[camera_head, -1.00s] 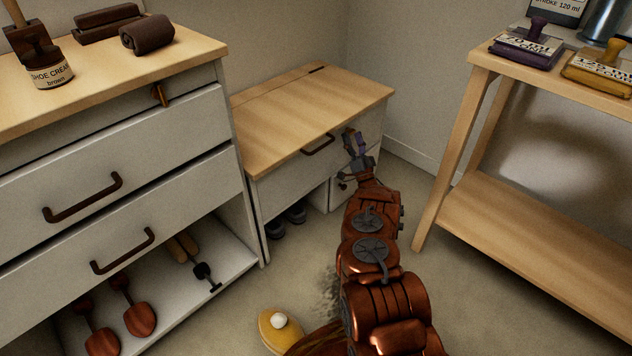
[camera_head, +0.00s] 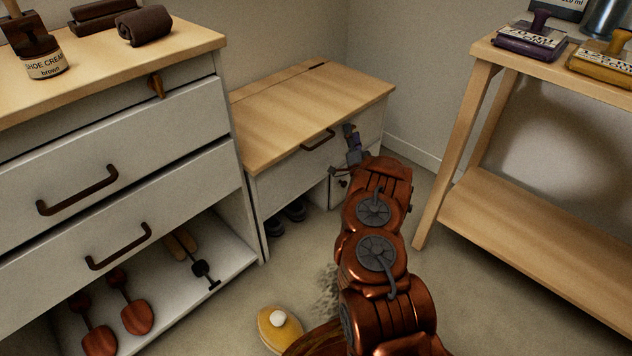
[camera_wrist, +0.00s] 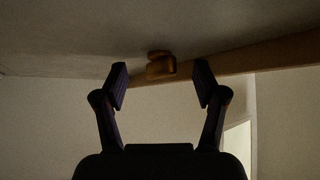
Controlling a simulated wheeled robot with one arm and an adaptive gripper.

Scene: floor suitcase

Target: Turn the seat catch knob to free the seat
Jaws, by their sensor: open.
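The bench with the wooden seat (camera_head: 290,110) stands in the middle of the head view, its lid down. A dark handle (camera_head: 318,140) is on its front. My gripper (camera_head: 351,138) is at the right part of the bench front, just below the seat's edge. In the wrist view a small orange-brown knob (camera_wrist: 160,66) sits on a grey panel near a wooden edge. My gripper's fingers (camera_wrist: 160,80) are open, one on each side of the knob, with visible gaps. The knob is not distinguishable in the head view, where my gripper and arm cover that area.
A white drawer cabinet (camera_head: 120,140) with a brown catch (camera_head: 156,85) stands at left. A wooden shelf rack (camera_head: 540,215) stands at right. A yellow brush (camera_head: 279,328) lies on the floor near my arm. Dark shoes (camera_head: 288,216) sit under the bench.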

